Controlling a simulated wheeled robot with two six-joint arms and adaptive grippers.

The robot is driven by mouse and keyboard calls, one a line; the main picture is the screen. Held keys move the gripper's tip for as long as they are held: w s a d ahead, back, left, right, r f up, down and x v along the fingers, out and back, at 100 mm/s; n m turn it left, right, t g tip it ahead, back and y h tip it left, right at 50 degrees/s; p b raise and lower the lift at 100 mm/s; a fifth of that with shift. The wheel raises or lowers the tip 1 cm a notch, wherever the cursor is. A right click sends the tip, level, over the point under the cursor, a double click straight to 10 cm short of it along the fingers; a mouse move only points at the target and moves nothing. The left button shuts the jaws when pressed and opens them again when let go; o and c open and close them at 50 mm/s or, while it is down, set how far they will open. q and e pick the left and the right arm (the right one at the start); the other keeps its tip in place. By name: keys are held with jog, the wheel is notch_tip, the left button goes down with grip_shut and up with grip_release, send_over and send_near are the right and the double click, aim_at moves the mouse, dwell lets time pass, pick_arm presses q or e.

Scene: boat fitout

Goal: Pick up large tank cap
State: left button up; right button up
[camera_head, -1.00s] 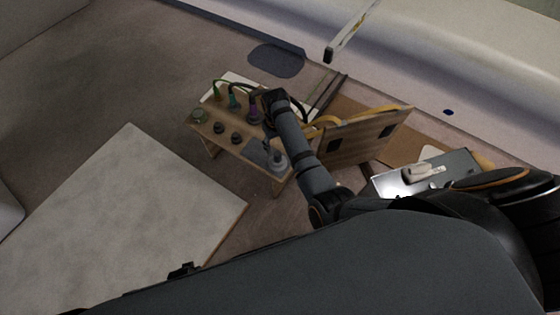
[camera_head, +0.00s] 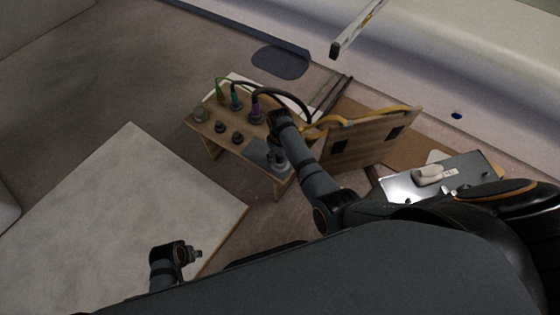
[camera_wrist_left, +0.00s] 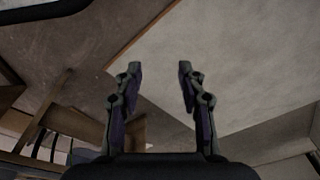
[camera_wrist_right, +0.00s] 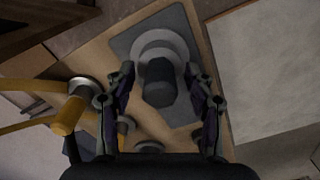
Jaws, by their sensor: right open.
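The likely large tank cap (camera_wrist_right: 158,92) is a dark cylinder on a pale round collar, upon a grey plate (camera_wrist_right: 180,108) in the right wrist view. My right gripper (camera_wrist_right: 159,70) is open, with one finger on each side of the cap; I cannot tell whether they touch it. In the head view my right gripper (camera_head: 278,150) is over the right end of the small wooden bench (camera_head: 222,148), and it partly hides the cap. My left gripper (camera_wrist_left: 160,68) is open and empty, over the floor and a pale panel.
Coloured cable plugs (camera_head: 255,108) and small dark knobs (camera_head: 237,138) stand on the bench beside the cap. An upright wooden panel (camera_head: 365,145) with yellow hoses is at right. A metal case (camera_head: 400,186) lies further right. A pale board (camera_head: 120,210) lies left.

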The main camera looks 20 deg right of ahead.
jog(key=shift+c, duration=0.2)
grip_shut()
jog(key=shift+r, duration=0.1)
